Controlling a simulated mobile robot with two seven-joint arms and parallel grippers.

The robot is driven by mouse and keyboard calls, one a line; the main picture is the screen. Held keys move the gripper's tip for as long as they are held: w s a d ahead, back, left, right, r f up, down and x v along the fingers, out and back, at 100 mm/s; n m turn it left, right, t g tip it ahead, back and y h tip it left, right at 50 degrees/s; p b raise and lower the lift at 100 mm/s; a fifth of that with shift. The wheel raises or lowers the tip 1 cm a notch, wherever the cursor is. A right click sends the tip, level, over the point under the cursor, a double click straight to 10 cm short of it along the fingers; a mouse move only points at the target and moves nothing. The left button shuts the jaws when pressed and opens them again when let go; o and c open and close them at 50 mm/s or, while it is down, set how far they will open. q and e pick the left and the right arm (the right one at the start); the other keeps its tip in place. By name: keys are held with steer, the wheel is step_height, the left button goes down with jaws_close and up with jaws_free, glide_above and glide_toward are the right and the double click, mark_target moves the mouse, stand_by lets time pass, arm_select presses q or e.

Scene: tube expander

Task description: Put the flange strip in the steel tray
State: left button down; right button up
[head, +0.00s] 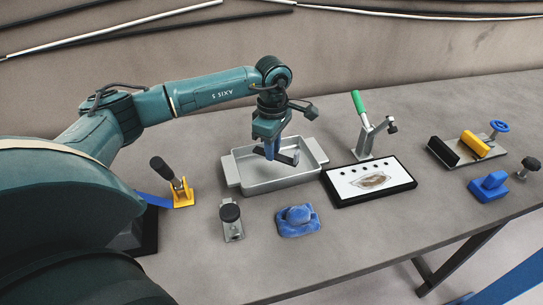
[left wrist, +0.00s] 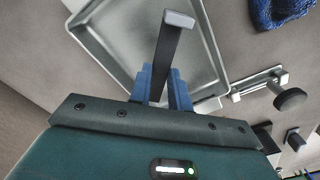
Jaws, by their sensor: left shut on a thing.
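The flange strip is a dark grey bar with a paler end, and it shows in the head view (head: 290,158) and the left wrist view (left wrist: 171,42). My left gripper (head: 270,146) is shut on it, with its blue fingers (left wrist: 161,88) on either side of the strip. The steel tray (head: 277,183) is a shallow grey pan with side handles. The gripper and strip are over the tray's inside. In the left wrist view the strip crosses in front of the tray (left wrist: 112,40). Whether the strip touches the tray floor cannot be told. My right gripper is out of view.
A black-framed picture board (head: 368,183) and a green-handled tool (head: 362,125) stand right of the tray. A blue cloth (head: 298,221) and a clamp with a black knob (head: 231,221) lie in front. A yellow clamp (head: 181,191) is at left.

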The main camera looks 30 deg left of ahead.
arm_select(q)
step_height(320, 180, down, 3)
steer(key=shift+f, duration=0.4)
steer(key=c, duration=1.3)
jaws_free()
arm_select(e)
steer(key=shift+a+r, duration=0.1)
arm_select(q)
steer(key=shift+r, duration=0.3)
step_height(320, 180, up, 12)
steer(key=b, duration=0.1)
steer(key=shift+f, duration=0.15)
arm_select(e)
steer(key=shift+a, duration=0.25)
